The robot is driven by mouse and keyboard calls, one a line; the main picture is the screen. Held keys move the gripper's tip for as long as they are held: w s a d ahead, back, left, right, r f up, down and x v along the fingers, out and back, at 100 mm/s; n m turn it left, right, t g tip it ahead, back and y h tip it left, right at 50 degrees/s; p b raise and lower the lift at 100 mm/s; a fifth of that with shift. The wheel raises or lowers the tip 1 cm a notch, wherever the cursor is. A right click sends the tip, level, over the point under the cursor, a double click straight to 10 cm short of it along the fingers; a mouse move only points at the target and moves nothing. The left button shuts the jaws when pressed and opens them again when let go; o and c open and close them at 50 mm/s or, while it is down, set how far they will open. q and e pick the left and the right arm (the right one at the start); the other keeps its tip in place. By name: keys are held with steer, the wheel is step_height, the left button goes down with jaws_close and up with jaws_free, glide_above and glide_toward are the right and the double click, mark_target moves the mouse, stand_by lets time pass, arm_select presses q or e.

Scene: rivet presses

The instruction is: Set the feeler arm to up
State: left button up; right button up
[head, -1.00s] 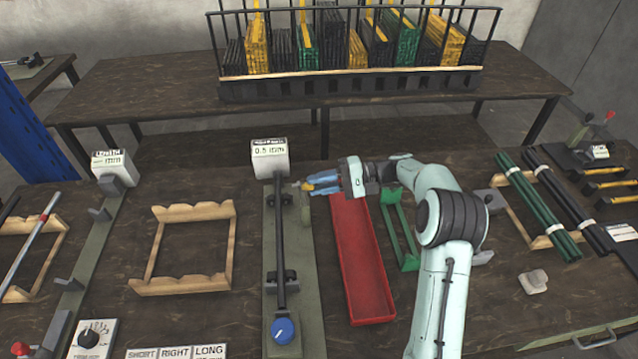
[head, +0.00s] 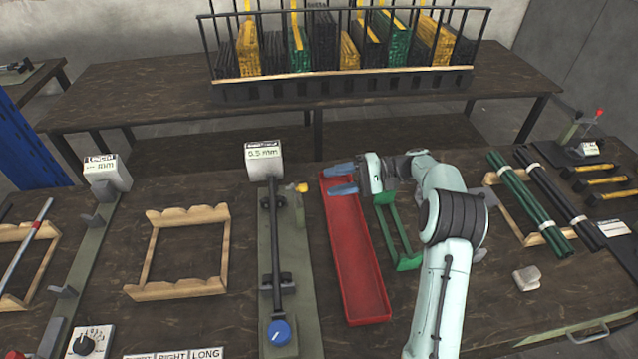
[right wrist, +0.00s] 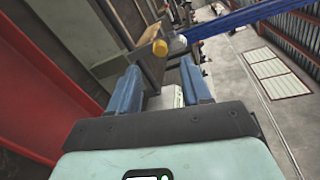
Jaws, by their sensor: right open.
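The gauge fixture (head: 297,268) has a long green-grey base, a white display (head: 263,153) reading 0.5 mm, a blue knob (head: 279,332) and a dark rod (head: 275,235) lying along it. The feeler arm shows as a short piece with a yellow tip (head: 301,188) on the right side of the fixture near its display end. Whether it is up or down I cannot tell. The yellow tip (right wrist: 159,47) also shows beyond the fingers in the right wrist view. My right gripper (head: 339,178) is open and empty, to the right of the tip and apart from it, above the red tray's far end.
The red tray (head: 352,255) and a green rack (head: 407,262) lie right of the fixture. A wooden rack (head: 180,285) stands to its left. Green rods (head: 530,200) lie on another rack at right. A caged bin (head: 345,88) stands on the back table.

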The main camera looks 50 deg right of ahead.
steer(key=v, duration=0.7)
steer(key=shift+d+p, duration=0.15)
steer(key=shift+p, duration=0.15)
steer(key=shift+s, duration=0.15)
